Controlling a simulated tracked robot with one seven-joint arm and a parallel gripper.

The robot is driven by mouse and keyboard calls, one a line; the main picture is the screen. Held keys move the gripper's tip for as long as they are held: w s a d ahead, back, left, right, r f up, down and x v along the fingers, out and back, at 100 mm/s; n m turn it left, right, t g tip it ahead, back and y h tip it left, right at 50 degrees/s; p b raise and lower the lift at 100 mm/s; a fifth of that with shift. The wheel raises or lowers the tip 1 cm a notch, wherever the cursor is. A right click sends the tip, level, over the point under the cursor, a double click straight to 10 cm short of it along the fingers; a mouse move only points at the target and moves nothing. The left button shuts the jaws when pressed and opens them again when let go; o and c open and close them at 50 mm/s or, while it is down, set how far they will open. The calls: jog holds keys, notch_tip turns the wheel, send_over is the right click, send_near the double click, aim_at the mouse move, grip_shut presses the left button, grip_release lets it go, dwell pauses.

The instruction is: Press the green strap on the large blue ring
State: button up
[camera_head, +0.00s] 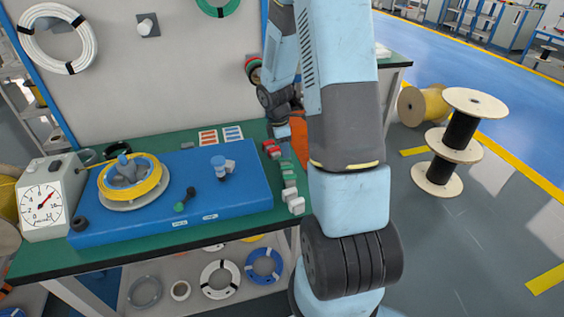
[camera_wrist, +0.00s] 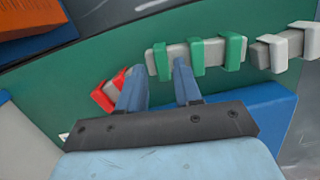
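Green straps sit on a grey bar on the green bench top. In the wrist view, one green strap (camera_wrist: 160,62) is at the bar's left end, with others (camera_wrist: 197,57) further right. My gripper (camera_wrist: 158,68) is open, its two blue fingers apart on either side of the left strap; I cannot tell if they touch it. In the head view the green straps (camera_head: 288,168) show just left of my arm, and my fingers are hard to make out.
Red straps (camera_wrist: 103,97) and grey ones (camera_wrist: 275,50) flank the green straps. A blue platform (camera_head: 235,202) with a yellow coil (camera_head: 154,178) and a dial gauge (camera_head: 43,205) stand on the left. Cable spools (camera_head: 437,174) stand on the floor at right.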

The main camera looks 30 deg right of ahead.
jog(key=shift+f, duration=1.3)
jog(key=shift+r, duration=0.15)
dwell(0.4)
jog(key=shift+c, duration=0.5)
jog(key=c, duration=0.5)
jog(key=shift+r, duration=4)
jog(key=shift+s, duration=0.1)
